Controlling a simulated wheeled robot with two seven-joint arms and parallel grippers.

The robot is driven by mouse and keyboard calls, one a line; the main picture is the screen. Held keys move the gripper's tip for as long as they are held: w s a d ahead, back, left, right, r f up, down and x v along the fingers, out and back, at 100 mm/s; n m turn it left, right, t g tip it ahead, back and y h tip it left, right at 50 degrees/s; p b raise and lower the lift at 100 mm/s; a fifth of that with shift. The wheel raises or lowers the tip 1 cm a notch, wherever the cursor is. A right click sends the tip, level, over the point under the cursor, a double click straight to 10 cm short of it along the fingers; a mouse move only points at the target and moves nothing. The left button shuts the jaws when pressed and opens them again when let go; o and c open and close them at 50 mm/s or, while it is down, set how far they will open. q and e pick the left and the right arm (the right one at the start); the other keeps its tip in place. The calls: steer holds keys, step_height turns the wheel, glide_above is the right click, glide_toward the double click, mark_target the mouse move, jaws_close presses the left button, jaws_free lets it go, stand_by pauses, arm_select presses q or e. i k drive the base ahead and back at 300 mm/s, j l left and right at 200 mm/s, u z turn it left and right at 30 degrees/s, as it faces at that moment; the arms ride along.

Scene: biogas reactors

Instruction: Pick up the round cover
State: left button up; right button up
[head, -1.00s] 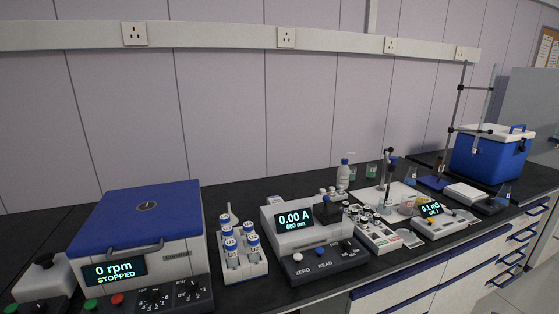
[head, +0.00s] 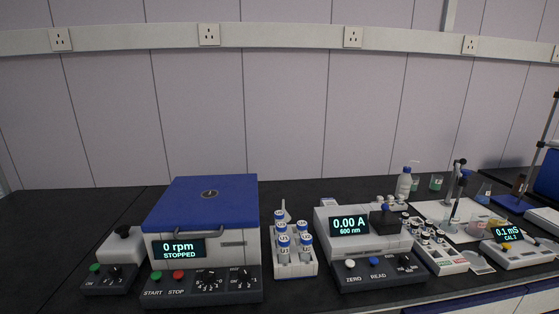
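I cannot clearly make out a separate round cover. Neither of my grippers is in view.
A small dial device (head: 117,262) stands left of the centrifuge. A rack of blue-capped tubes (head: 293,262) and a photometer (head: 362,250) stand to its right. Bottles and small glassware crowd the right. The black bench (head: 60,235) is clear at the far left.

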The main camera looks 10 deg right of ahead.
mark_target(476, 260)
steer(key=z, duration=1.45)
